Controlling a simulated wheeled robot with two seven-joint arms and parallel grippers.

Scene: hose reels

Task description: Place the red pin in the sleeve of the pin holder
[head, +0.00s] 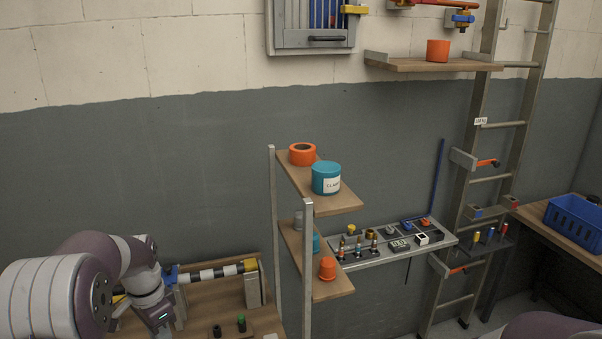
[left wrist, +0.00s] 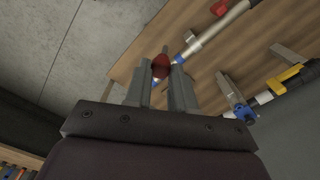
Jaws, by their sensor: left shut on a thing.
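My left gripper (left wrist: 162,82) is shut on a small dark red piece, which looks like the red pin (left wrist: 160,66), between its fingertips in the left wrist view. In the head view the left wrist (head: 155,312) is low over the wooden bench at the left, and its fingertips are hard to make out. On the bench to its right stand a green-topped peg (head: 241,323) and a dark short piece (head: 217,331); I cannot tell whether these belong to the pin holder. No empty sleeve can be made out. My right gripper is out of view.
A black-and-white striped bar (head: 212,273) with blue and yellow ends lies close beside the left wrist. A shelf unit (head: 307,260) with orange and teal tubs rises right of the bench. A small rack (head: 485,240) with coloured pegs is far right.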

